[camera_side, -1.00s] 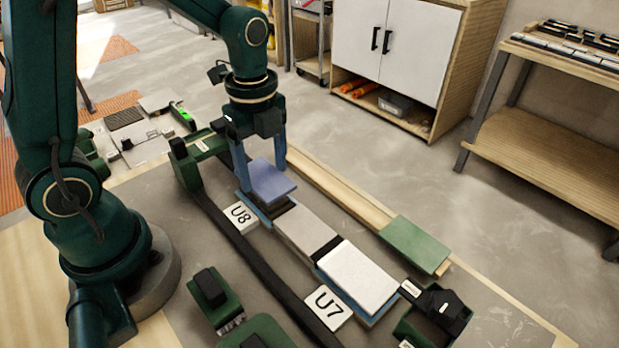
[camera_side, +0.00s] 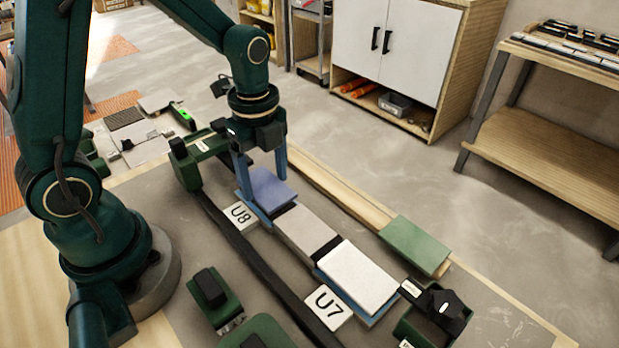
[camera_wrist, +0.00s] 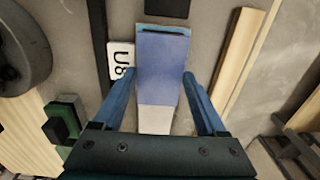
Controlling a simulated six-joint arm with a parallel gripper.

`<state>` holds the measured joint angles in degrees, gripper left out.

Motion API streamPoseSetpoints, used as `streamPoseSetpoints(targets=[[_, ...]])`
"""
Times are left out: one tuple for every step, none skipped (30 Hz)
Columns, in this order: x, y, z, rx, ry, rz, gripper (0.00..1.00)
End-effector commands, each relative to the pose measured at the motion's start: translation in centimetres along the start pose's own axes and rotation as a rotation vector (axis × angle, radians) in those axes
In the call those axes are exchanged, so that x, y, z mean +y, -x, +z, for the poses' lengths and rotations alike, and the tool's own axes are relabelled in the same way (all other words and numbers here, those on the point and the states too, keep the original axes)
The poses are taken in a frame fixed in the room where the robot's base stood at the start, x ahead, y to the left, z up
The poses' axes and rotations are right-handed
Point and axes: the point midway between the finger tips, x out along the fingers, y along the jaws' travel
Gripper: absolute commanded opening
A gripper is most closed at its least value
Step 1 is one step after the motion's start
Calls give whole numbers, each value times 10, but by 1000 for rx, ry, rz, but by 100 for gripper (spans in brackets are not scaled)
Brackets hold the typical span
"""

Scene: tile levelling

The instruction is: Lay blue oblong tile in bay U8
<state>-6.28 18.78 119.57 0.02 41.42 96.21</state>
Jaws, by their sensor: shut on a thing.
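The blue oblong tile (camera_side: 268,187) lies between the blue fingers of my gripper (camera_side: 262,188), low over the bay beside the U8 label (camera_side: 240,214). In the wrist view the tile (camera_wrist: 163,75) sits between the two fingertips (camera_wrist: 162,78), which are at its long sides. My gripper is shut on it. The tile looks level and close to its bed; the side view does not show clearly whether it touches. A pale grey tile (camera_side: 305,233) adjoins the bay, and its end also shows in the wrist view (camera_wrist: 155,119).
A white tile (camera_side: 357,275) lies by the U7 label (camera_side: 324,306). A green tile (camera_side: 415,246) rests on the wooden rail at the right. A dark strip (camera_side: 262,250) runs along the left of the row. Green tools (camera_side: 215,300) stand in front.

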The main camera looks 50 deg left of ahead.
Motion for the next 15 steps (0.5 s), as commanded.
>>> streamPoseSetpoints(targets=[[0,0,0,0,0,0,43],[0,-1,0,0,0,0,43],[0,-1,0,0,0,0,43],[0,-1,0,0,0,0,43],[0,-2,0,0,0,1,43],[0,-2,0,0,0,1,43],[0,-2,0,0,0,1,43],[0,-3,0,0,0,1,43],[0,-3,0,0,0,1,43],[0,-3,0,0,0,1,43],[0,-4,0,0,0,2,43],[0,-4,0,0,0,2,43],[0,-4,0,0,0,2,43],[0,-5,0,0,0,2,43],[0,-5,0,0,0,2,43]])
